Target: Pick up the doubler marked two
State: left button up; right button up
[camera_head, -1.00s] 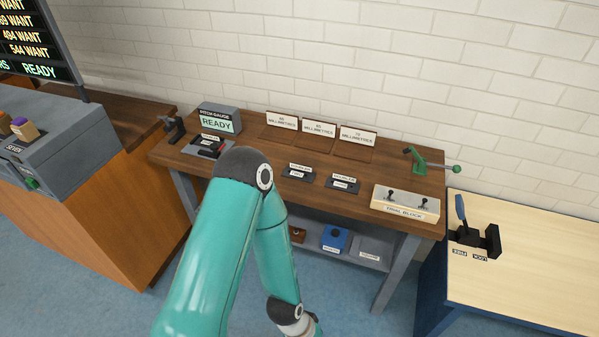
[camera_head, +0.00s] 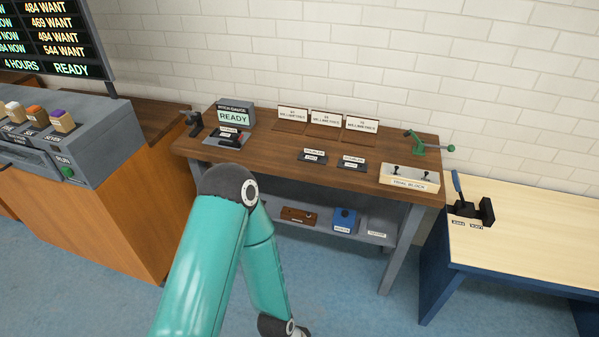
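Two small dark plates with white labels lie side by side on the wooden workbench (camera_head: 270,143), right of its middle. The left plate (camera_head: 313,158) and the right plate (camera_head: 352,165) seem to be labelled doubler, but their number words are too small to read surely. A third labelled piece (camera_head: 228,136) is at the pitch gauge (camera_head: 234,116), which reads READY. One teal arm of mine crosses the lower middle of the view, in front of the bench. Its hand end is low and cut off. Neither gripper is in view.
Three millimetre signs (camera_head: 326,118) stand along the bench's back. A trial block (camera_head: 410,178) and a green lever clamp (camera_head: 428,142) are at its right. A lower shelf holds a blue box (camera_head: 344,219). A pale table (camera_head: 520,235) stands right, a grey machine (camera_head: 60,150) left.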

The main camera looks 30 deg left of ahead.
aim_at(312, 155)
jog(key=k, duration=0.65)
jog(key=u, duration=0.55)
jog(key=i, duration=0.95)
jog(key=u, duration=0.35)
jog(key=i, duration=0.95)
jog(key=z, duration=0.8)
